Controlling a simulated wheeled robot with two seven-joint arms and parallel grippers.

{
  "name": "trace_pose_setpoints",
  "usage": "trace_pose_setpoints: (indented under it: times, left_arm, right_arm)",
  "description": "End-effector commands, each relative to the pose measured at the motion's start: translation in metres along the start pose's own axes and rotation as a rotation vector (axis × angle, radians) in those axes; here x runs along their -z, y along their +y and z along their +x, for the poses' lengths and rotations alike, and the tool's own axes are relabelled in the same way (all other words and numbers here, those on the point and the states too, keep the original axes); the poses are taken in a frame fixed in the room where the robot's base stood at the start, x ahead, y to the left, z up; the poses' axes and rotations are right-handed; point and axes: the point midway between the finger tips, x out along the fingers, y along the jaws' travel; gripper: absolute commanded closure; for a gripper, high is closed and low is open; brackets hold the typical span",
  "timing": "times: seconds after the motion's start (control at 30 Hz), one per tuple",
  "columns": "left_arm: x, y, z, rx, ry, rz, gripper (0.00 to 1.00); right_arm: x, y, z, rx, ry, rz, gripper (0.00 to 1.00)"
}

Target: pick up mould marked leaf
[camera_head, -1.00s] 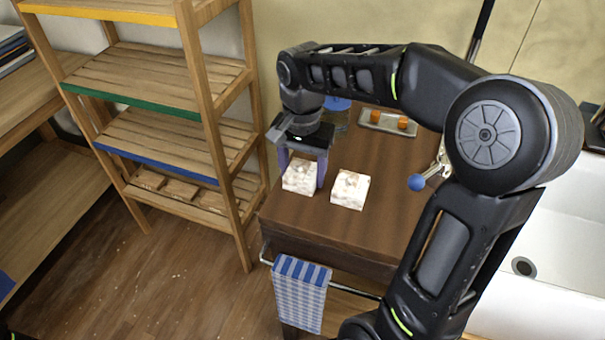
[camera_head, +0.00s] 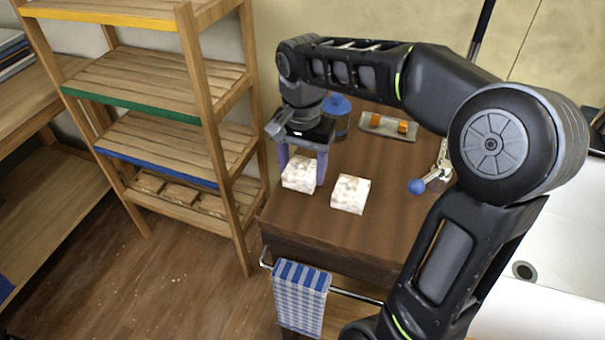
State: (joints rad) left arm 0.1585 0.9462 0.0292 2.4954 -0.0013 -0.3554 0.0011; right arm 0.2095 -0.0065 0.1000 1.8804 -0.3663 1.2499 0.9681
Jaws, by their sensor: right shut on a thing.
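Two white mottled blocks, which look like moulds, are at the front left of the brown worktop (camera_head: 375,222). My right gripper (camera_head: 302,172) points down with its purple fingers on either side of the left mould (camera_head: 299,176) and is shut on it. I cannot tell whether this mould is clear of the worktop. The other mould (camera_head: 350,194) stands on the worktop just to the right, apart from the gripper. No leaf mark can be read on either one. My left gripper is not in view.
A blue-lidded jar (camera_head: 337,116) stands behind my right gripper. A grey tray (camera_head: 376,128) with orange pieces lies at the back. A blue-ended tool (camera_head: 418,186) is at the right. A wooden shelf rack (camera_head: 215,130) stands left; a checked towel (camera_head: 301,298) hangs in front.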

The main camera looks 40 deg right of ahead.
Motion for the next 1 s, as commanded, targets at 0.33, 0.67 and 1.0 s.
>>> trace_pose_setpoints:
  times: [0.33,0.67,1.0]
  left_arm:
    - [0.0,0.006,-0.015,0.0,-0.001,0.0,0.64]
    - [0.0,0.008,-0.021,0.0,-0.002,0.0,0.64]
    - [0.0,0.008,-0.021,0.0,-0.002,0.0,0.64]
  right_arm:
    - [0.0,0.0,-0.072,0.001,0.001,-0.001,0.83]
    - [0.0,0.0,-0.079,0.0,0.001,0.0,0.83]
    - [0.0,0.0,-0.079,0.001,0.001,0.0,0.83]
